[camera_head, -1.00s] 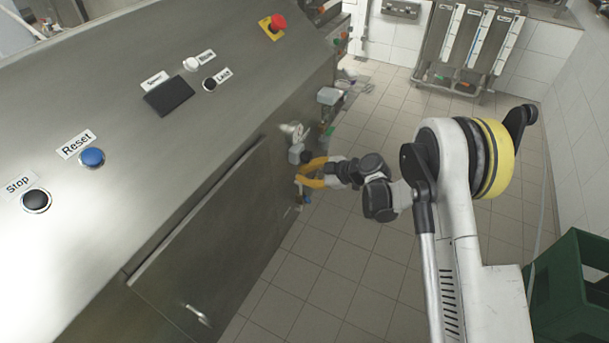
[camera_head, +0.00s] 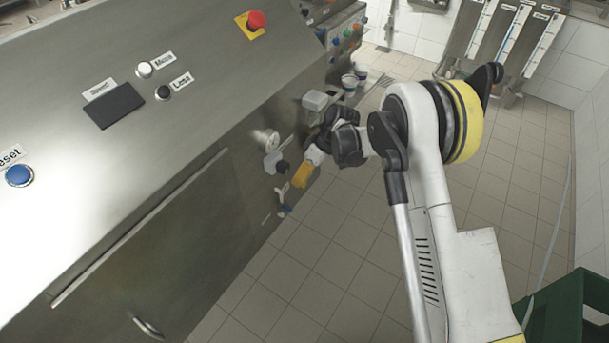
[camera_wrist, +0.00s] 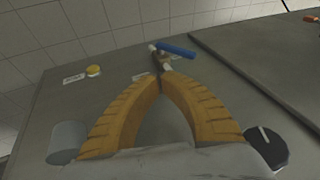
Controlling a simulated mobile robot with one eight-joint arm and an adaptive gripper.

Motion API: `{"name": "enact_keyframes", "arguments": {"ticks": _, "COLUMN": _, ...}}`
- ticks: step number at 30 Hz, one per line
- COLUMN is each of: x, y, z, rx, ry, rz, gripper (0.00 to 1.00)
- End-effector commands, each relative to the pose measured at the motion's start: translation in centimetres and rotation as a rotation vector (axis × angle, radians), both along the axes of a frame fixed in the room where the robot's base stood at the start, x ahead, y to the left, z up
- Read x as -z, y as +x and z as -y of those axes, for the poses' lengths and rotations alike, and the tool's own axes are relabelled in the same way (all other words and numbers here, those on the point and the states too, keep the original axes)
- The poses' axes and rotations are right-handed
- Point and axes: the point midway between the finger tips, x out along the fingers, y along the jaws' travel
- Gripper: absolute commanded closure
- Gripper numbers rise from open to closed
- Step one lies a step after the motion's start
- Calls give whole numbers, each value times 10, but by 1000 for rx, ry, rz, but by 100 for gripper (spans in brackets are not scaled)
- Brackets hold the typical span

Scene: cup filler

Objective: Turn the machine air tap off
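The air tap has a blue handle (camera_wrist: 177,48) and a small metal stem. In the head view the blue tap (camera_head: 284,207) is low on the machine's side panel. My gripper (camera_wrist: 162,78) has two orange ribbed fingers. Their tips come together in front of the tap stem, with nothing visible held. Whether the tips touch the stem I cannot tell. In the head view the orange fingers (camera_head: 302,175) point down toward the tap.
A green crate (camera_head: 560,305) stands at lower right. The tiled floor between is clear.

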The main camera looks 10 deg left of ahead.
Motion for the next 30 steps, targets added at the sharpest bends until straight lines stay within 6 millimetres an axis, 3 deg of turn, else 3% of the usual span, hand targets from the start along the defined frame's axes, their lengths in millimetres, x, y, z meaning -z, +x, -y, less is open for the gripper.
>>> {"name": "enact_keyframes", "arguments": {"ticks": 1, "x": 14, "y": -2, "z": -5, "rx": -2, "ry": 1, "rz": 0, "gripper": 100}}
{"name": "enact_keyframes", "arguments": {"ticks": 4, "x": 31, "y": -7, "z": -14, "rx": -1, "ry": 0, "rz": 0, "gripper": 100}}
{"name": "enact_keyframes", "arguments": {"ticks": 9, "x": 41, "y": -27, "z": -22, "rx": -1, "ry": 1, "rz": 1, "gripper": 100}}
{"name": "enact_keyframes", "arguments": {"ticks": 26, "x": 45, "y": -39, "z": -27, "rx": -1, "ry": 1, "rz": 1, "gripper": 100}}
{"name": "enact_keyframes", "arguments": {"ticks": 30, "x": 46, "y": -53, "z": -33, "rx": -4, "ry": 2, "rz": 1, "gripper": 100}}
